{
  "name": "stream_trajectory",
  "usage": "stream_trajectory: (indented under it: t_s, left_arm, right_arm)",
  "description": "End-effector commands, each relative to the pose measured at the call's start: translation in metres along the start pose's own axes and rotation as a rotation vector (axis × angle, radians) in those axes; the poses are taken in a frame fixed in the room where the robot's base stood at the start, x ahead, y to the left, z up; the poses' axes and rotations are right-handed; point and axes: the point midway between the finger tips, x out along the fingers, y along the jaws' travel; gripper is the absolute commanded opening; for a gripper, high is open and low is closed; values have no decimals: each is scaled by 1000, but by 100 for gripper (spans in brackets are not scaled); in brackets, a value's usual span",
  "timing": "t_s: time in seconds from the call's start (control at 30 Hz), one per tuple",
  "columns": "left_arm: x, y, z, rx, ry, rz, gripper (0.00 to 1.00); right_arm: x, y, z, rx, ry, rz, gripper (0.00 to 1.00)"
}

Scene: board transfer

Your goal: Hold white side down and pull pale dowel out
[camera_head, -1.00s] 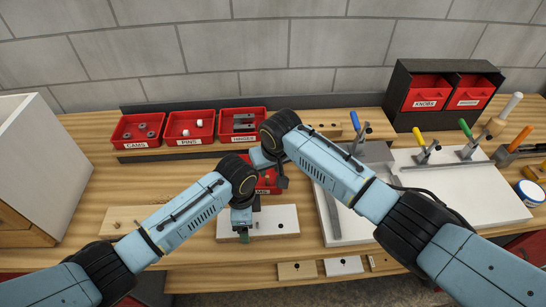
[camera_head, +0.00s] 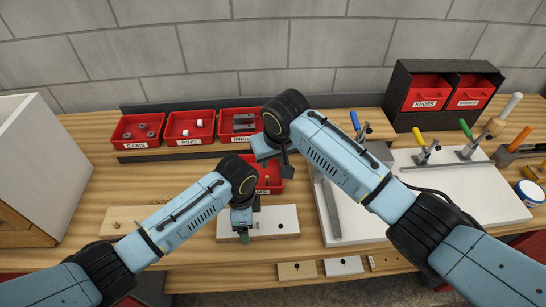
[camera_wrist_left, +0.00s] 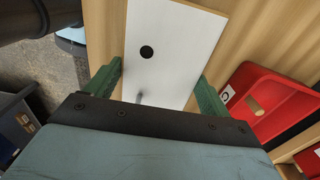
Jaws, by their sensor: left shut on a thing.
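The white side (camera_head: 285,217) is a white board lying on the bench, with a dark hole near its right end. In the left wrist view the white side (camera_wrist_left: 180,45) lies between the green fingers of my left gripper (camera_wrist_left: 155,90), which is shut on it. In the head view my left gripper (camera_head: 243,235) is at the board's front, left of the hole. A small grey peg (camera_wrist_left: 140,97) shows on the board near the gripper. A pale dowel (camera_wrist_left: 257,106) shows in a red bin. My right gripper (camera_head: 284,170) is above that area; its fingertips are unclear.
Red bins (camera_head: 190,127) stand along the back. The red bin (camera_head: 268,187) is behind the white side, partly hidden by my arms. A wooden board (camera_head: 150,213) lies at left. A white panel with clamps (camera_head: 455,190) fills the right. Drilled blocks (camera_head: 343,265) sit at the front edge.

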Motion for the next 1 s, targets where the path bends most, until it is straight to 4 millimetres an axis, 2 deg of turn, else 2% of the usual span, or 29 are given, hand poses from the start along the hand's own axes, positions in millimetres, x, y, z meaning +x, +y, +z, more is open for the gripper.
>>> stream_trajectory:
  t_s: [0.27,0.3,0.43,0.63,0.77,0.87,1.0]
  left_arm:
    - [-1,0,0,0,1,-1,48]
    - [-1,-1,-1,0,3,-3,84]
    - [-1,-1,-1,0,2,-2,100]
    - [0,0,0,0,0,0,100]
    - [-7,-1,0,0,1,-2,100]
    - [-22,-1,0,1,1,-4,100]
    - [-52,-1,0,1,4,-6,100]
  right_arm:
    - [0,0,0,0,0,0,29]
    - [0,0,0,0,0,0,29]
    - [0,0,0,0,0,0,29]
    - [0,0,0,0,0,0,29]
    - [0,0,0,0,0,0,29]
    - [0,0,0,0,0,0,29]
    - [0,0,0,0,0,0,29]
